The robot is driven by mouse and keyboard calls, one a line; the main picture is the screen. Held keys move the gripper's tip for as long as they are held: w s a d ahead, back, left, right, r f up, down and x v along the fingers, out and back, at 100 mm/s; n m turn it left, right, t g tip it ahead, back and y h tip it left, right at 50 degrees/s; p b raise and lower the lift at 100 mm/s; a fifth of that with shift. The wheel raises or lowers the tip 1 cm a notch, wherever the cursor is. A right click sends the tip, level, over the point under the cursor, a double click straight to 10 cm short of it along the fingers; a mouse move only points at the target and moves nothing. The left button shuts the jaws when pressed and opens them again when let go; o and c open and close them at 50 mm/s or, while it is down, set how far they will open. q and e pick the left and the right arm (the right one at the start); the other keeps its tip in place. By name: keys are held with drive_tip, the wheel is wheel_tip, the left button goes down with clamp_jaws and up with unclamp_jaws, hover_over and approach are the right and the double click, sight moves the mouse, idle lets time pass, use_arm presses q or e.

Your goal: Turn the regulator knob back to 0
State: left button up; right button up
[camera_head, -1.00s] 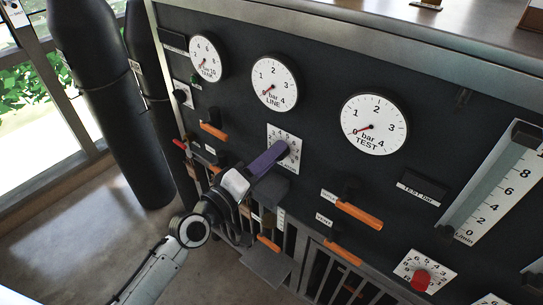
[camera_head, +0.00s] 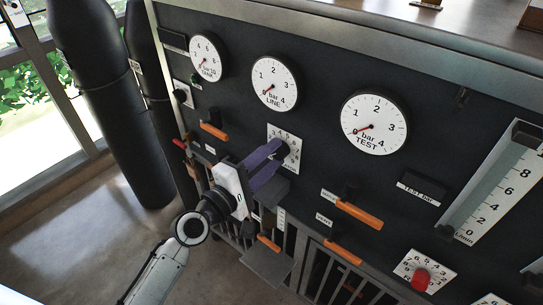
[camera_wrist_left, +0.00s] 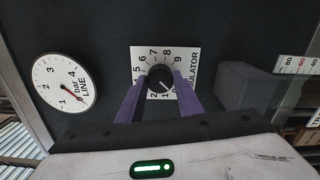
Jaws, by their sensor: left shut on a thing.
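The regulator knob (camera_wrist_left: 160,78) is a black round knob on a white square dial plate (camera_wrist_left: 183,57) marked REGULATOR. In the left wrist view, a white mark on the knob points to the lower right; the number beside it is hard to read. My left gripper (camera_head: 281,156) has its two purple fingers shut on the knob, one on each side. In the head view the fingers hide most of the knob, and part of the dial plate (camera_head: 291,138) shows behind them. My right gripper is in neither view.
The LINE gauge (camera_head: 274,83) and TEST gauge (camera_head: 374,123) above have needles near 0. Orange-handled levers (camera_head: 359,214) stick out to the right and below. A dark box-like ledge (camera_wrist_left: 245,85) juts out beside the dial. A red knob (camera_head: 420,280) is at lower right.

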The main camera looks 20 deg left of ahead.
use_arm(q)
drive_tip(key=shift+f, duration=0.1)
drive_tip(key=o, duration=1)
drive_tip(key=shift+o, duration=0.2)
drive_tip(key=shift+s, duration=0.1)
drive_tip(key=b+v, duration=0.2)
drive_tip(key=v, duration=0.8)
